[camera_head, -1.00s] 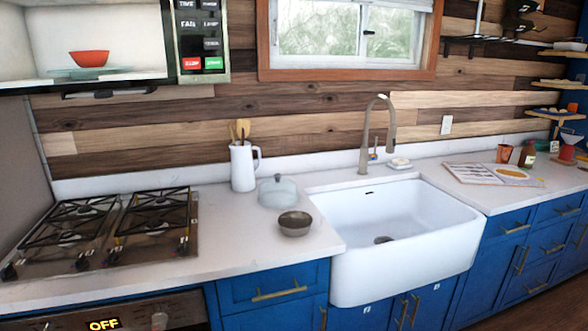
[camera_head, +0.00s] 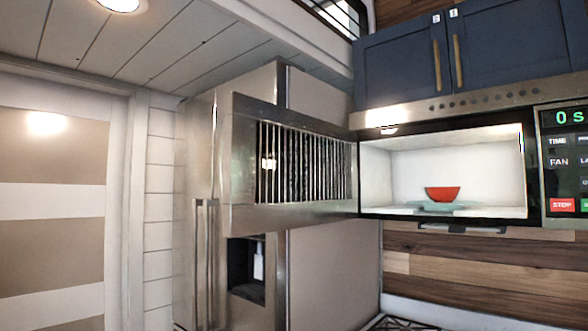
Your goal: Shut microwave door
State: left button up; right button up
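The microwave (camera_head: 541,205) is mounted under blue wall cabinets at the right of the head view. Its door (camera_head: 300,165) stands wide open, swung out to the left from the cavity's left edge, with its dark slatted window showing. Inside the lit cavity an orange-red bowl (camera_head: 442,193) sits on the pale glass turntable (camera_head: 440,207). The control panel (camera_head: 566,160) is at the right, partly cut off by the picture edge. Neither of my grippers is in view.
A steel fridge (camera_head: 200,250) with a dispenser recess (camera_head: 246,268) stands left of and behind the open door. Blue cabinets (camera_head: 400,65) hang above the microwave. The stove (camera_head: 395,323) barely shows below. A panelled door (camera_head: 50,200) is at far left.

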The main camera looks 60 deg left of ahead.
aim_at(279, 168)
jog(key=k+j, duration=0.1)
jog(key=j, duration=0.45)
jog(key=k+j, duration=0.15)
jog(key=j, duration=0.35)
jog(key=k+j, duration=0.1)
jog(key=j, duration=0.45)
jog(key=k+j, duration=0.1)
jog(key=j, duration=0.4)
jog(key=k+j, duration=0.15)
jog(key=j, duration=0.4)
jog(key=k+j, duration=0.1)
jog(key=j, duration=0.4)
jog(key=k+j+u, duration=0.1)
jog(key=j, duration=0.45)
